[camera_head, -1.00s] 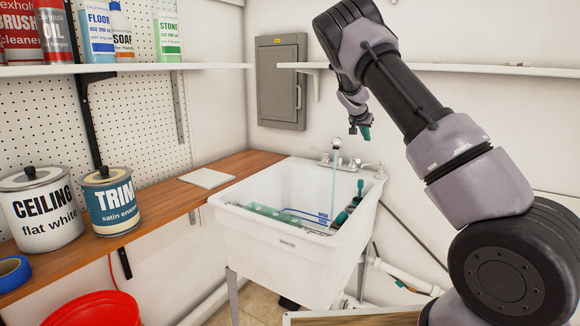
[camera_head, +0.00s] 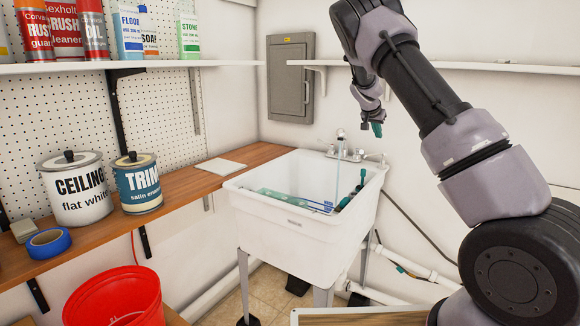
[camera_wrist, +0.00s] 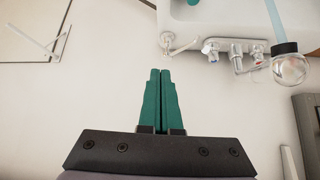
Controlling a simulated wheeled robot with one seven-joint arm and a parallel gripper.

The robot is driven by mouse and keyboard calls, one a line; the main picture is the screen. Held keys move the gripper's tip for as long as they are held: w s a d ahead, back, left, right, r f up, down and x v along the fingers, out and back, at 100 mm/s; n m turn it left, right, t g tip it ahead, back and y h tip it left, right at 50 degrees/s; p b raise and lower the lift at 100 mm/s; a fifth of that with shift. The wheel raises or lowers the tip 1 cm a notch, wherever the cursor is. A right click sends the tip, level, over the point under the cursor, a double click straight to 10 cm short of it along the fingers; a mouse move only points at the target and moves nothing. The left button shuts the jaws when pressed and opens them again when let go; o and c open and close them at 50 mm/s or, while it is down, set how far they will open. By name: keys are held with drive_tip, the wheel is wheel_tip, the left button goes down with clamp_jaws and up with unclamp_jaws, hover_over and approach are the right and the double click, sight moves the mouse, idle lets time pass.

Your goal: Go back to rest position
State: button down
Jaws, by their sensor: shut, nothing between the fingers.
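My gripper (camera_head: 377,130) is raised above the right rear corner of the white utility sink (camera_head: 290,237). Its teal fingers show closed together in the wrist view (camera_wrist: 160,100), with nothing between them. The arm reaches up from the lower right of the head view and bends down at the top. The faucet (camera_head: 350,153) is at the sink's back edge, left of and below the gripper in the head view. A bluish stream or rod hangs beneath its spout. In the sink lie a green and blue item (camera_head: 300,202) and some dark teal-handled items (camera_head: 350,194).
A wooden counter (camera_head: 185,195) holds two paint cans (camera_head: 77,190) and a blue tape roll (camera_head: 48,243). A red bucket (camera_head: 115,297) is at lower left. A wall shelf (camera_head: 470,68) runs behind my arm, and a grey electrical panel (camera_head: 290,78) hangs left of it.

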drive_tip(key=s+a+r+y, duration=0.15)
drive_tip(key=s+r, duration=0.35)
drive_tip(key=s, duration=0.5)
drive_tip(key=s+r+y, duration=0.3)
drive_tip(key=s+r, duration=0.3)
drive_tip(key=s, duration=0.3)
drive_tip(key=s+a+r+y, duration=0.15)
drive_tip(key=s+r, duration=0.35)
drive_tip(key=s, duration=0.5)
drive_tip(key=s+a+n, duration=0.2)
drive_tip(key=s+a, duration=0.1)
drive_tip(key=s, duration=0.7)
drive_tip(key=s+a+n+y, duration=0.1)
drive_tip(key=s+a, duration=0.1)
drive_tip(key=s, duration=0.9)
drive_tip(key=shift+s+a+r+n+t, duration=0.25)
drive_tip(key=shift+a+r+n+t, duration=0.15)
